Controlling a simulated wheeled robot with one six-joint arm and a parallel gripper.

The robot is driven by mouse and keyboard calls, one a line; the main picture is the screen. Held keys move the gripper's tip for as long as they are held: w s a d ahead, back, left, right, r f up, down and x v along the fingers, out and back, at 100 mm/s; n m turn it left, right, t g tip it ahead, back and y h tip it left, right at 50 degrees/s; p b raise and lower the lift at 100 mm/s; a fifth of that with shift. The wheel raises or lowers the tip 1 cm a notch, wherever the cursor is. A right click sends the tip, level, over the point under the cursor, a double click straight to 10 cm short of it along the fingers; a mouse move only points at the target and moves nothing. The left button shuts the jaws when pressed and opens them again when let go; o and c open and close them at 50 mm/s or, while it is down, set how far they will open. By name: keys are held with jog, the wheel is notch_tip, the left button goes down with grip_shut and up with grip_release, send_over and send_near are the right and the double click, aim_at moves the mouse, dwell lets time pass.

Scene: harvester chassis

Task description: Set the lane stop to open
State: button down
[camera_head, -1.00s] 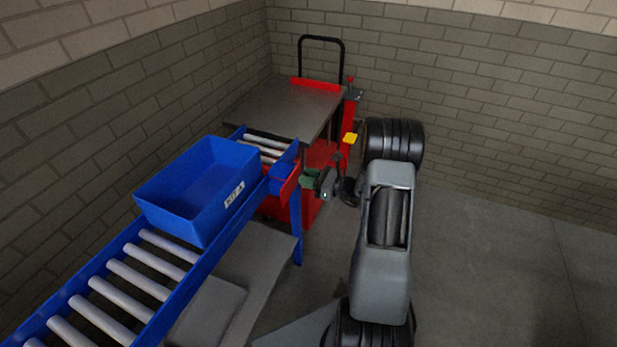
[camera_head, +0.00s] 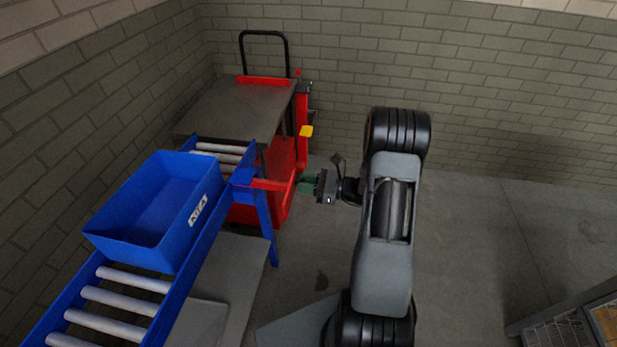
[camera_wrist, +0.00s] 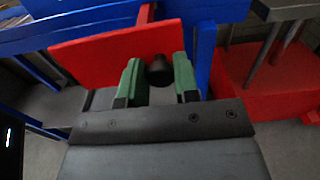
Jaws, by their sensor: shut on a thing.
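The lane stop is a red plate (camera_wrist: 100,62) with a black knob (camera_wrist: 159,72) on its face, beside the blue rail at the far end of the roller lane. In the head view the red plate (camera_head: 272,186) sticks out to the right of the rail. My gripper (camera_head: 310,184) is at its outer end. In the wrist view, the green fingers of my gripper (camera_wrist: 157,62) stand on both sides of the knob and are shut on it. The head view does not show the knob.
A blue KIT A bin (camera_head: 150,245) sits on the roller conveyor (camera_head: 118,300). A red cart with a grey top (camera_head: 235,108) stands beyond the lane's end. Open floor (camera_head: 480,250) lies to the right, with a mesh cage (camera_head: 570,330) at the lower right.

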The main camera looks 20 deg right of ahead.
jog(key=shift+s+d, duration=0.1)
jog(key=shift+s, duration=0.05)
jog(key=c, duration=0.9)
grip_release()
jog(key=b+v, duration=0.1)
jog(key=v, duration=1.3)
